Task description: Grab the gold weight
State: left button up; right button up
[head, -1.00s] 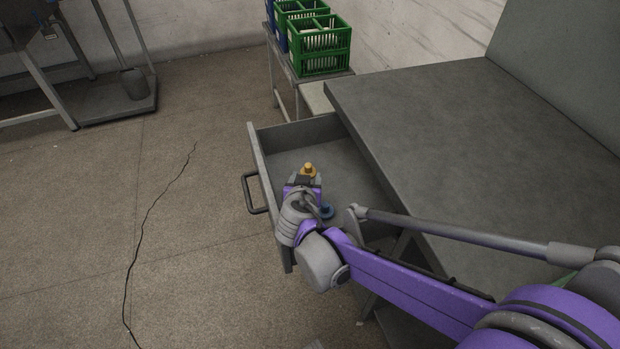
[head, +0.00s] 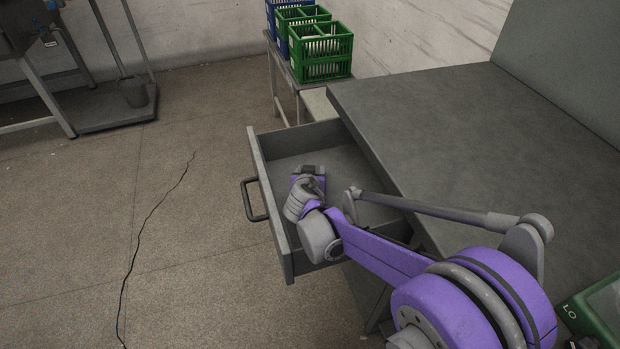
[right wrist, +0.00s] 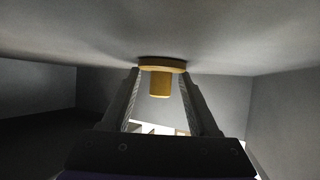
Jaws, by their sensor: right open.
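The gold weight (right wrist: 160,82) shows in the right wrist view, a short cylinder with a wider flange against the drawer floor. My right gripper (right wrist: 160,74) is open, with one finger on each side of the weight; I cannot tell whether either finger touches it. In the head view my right gripper (head: 313,171) is down inside the open drawer (head: 262,160), and the gold weight is hidden behind it. My left gripper is not in view.
The drawer walls stand close around my right gripper, and the grey tabletop (head: 470,150) is to its right. The drawer handle (head: 246,200) sticks out on the left. Green crates (head: 322,50) stand on a side table behind.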

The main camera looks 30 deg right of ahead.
grip_shut()
jog(key=shift+r, duration=0.15)
